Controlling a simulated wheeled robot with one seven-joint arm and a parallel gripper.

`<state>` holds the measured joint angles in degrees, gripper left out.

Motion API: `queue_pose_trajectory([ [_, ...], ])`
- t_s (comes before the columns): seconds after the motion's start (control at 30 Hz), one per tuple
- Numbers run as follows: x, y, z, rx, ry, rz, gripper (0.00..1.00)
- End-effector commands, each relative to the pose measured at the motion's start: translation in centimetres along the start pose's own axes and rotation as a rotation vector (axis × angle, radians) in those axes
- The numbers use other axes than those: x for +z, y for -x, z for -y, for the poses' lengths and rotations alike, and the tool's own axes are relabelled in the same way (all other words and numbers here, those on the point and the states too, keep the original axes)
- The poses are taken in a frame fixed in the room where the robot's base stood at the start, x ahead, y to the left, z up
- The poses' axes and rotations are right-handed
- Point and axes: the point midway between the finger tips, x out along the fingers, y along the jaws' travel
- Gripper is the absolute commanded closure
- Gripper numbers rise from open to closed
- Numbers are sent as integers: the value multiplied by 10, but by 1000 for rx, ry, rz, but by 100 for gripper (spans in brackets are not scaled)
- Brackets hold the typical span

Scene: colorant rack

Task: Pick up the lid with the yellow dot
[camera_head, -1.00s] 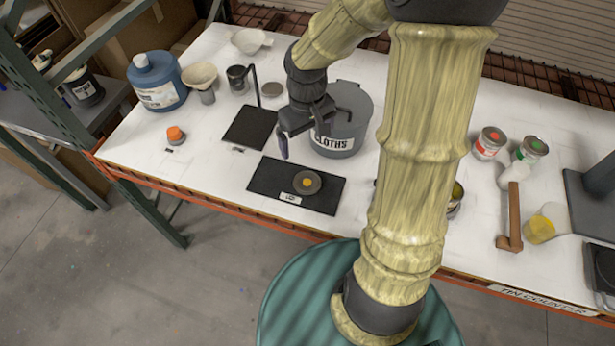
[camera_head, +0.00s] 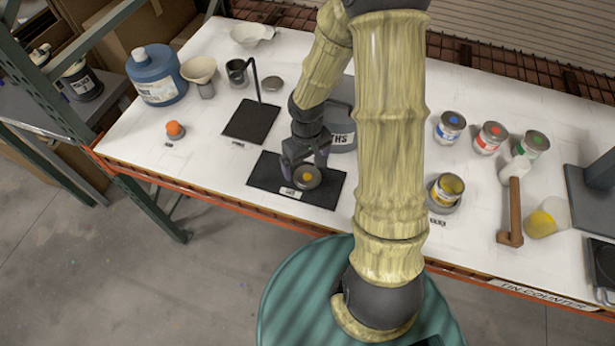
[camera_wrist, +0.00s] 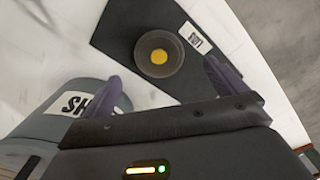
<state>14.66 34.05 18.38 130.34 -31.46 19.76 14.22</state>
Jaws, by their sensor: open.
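The lid with the yellow dot (camera_head: 307,177) is a round dark grey disc lying on a black mat (camera_head: 322,200) near the table's front edge. It also shows in the wrist view (camera_wrist: 158,54), flat on the mat. My gripper (camera_head: 305,166) is right by the lid in the head view, just behind and above it. In the wrist view my gripper (camera_wrist: 166,78) has its two purple fingers spread wide, with the lid lying ahead between their lines. Nothing is between the fingers.
A grey cloths bin (camera_head: 343,125) stands close behind my gripper, partly hidden by my arm. A second black mat (camera_head: 252,121) with a bent black post lies to the left. Paint tins, including a yellow one (camera_head: 446,188), stand to the right. An orange-topped item (camera_head: 175,130) sits far left.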

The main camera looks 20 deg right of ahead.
Motion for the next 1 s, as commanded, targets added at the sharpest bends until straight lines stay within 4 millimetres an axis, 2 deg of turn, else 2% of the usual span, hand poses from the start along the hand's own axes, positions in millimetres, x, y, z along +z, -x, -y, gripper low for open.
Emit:
queue_pose_trajectory([
  [0.43, 0, -7, 0, 0, 1, 1, 3],
  [0.8, 0, -52, -1, -1, 1, 2, 3],
  [1.0, -1, -56, -2, -1, 0, -1, 3],
])
